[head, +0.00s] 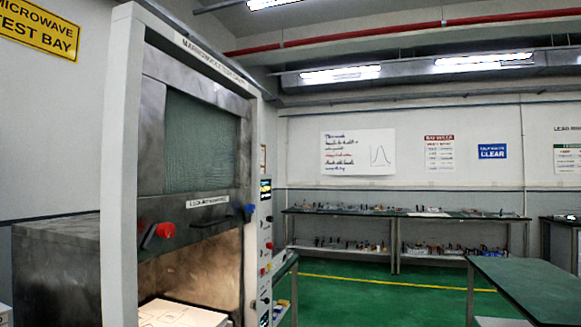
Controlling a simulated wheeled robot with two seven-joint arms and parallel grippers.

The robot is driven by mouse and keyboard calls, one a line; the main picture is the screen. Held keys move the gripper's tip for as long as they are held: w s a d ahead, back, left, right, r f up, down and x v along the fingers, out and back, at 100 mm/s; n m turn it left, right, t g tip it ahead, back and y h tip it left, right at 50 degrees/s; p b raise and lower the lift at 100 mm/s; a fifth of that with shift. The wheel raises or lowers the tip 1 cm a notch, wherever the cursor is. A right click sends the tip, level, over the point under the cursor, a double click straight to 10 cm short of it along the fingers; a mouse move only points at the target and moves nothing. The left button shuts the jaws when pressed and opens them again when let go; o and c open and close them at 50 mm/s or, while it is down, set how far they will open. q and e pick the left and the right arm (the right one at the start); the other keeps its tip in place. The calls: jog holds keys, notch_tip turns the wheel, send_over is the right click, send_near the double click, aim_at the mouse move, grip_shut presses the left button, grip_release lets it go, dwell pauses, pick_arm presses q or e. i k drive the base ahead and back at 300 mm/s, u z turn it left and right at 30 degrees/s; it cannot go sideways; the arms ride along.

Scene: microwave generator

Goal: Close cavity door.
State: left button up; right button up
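The cavity door (203,145) is a metal panel with a greenish mesh window, set in a tall white-framed cabinet (122,150) at the left of the head view. The door appears raised, and the cavity (195,270) is open below it. A red knob-like part (165,230) and a blue one (249,209) stick out near the door's lower edge, on either side of a white label (207,202). A pale board (182,314) lies on the cavity floor, cut off by the picture's bottom edge. Neither of my grippers is in view.
A control panel (265,245) with small displays and knobs runs down the cabinet's right side. A dark-topped table (530,285) stands at the right. Benches with small items (400,213) line the back wall. Green floor (380,300) lies open between.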

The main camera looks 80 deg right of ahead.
aim_at(196, 216)
jog(key=z, duration=2)
jog(key=k, duration=0.5)
jog(key=z, duration=0.95)
jog(key=i, duration=1)
jog(key=u, duration=0.65)
